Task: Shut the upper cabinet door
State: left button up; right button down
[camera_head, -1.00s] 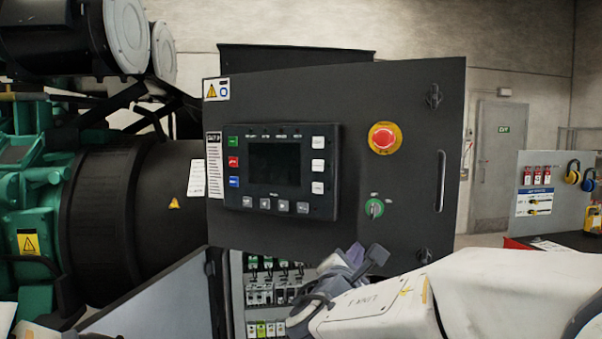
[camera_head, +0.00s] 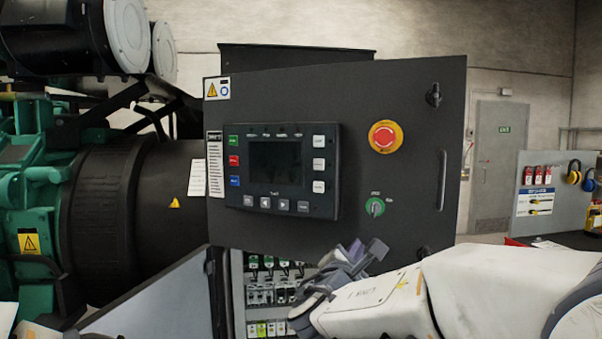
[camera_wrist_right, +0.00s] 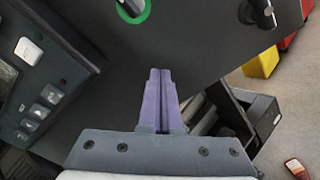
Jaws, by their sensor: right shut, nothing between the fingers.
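The upper cabinet door (camera_head: 400,215) is a dark panel with a control screen, a red emergency stop button, a green-ringed switch and a slim handle (camera_head: 441,181). It stands out at an angle, its right edge reaching well past the cabinet top (camera_head: 295,57) behind. My right gripper (camera_head: 376,249) is before the door's lower edge in the head view. In the right wrist view its purple fingers (camera_wrist_right: 159,75) are shut and empty, over the door's dark face (camera_wrist_right: 115,75) below the green ring. I cannot tell whether they touch it. My left gripper is out of view.
The lower door (camera_head: 160,300) stands open to the left, showing breakers (camera_head: 265,294) inside. A green genset (camera_head: 35,200) stands at left. A grey board with ear defenders (camera_head: 547,190) is at right. Floor and red and yellow bins (camera_wrist_right: 265,62) show in the wrist view.

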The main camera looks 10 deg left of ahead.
jog(key=shift+w+b, duration=0.3)
jog(key=shift+w, duration=1.8)
jog(key=shift+w+p, duration=1.6)
jog(key=shift+w, duration=6.65)
jog(key=s+b, duration=0.2)
jog(key=s, duration=0.1)
jog(key=s+a+b, duration=0.1)
jog(key=s+b, duration=0.2)
jog(key=s+a+b, duration=0.1)
jog(key=s+b, duration=0.2)
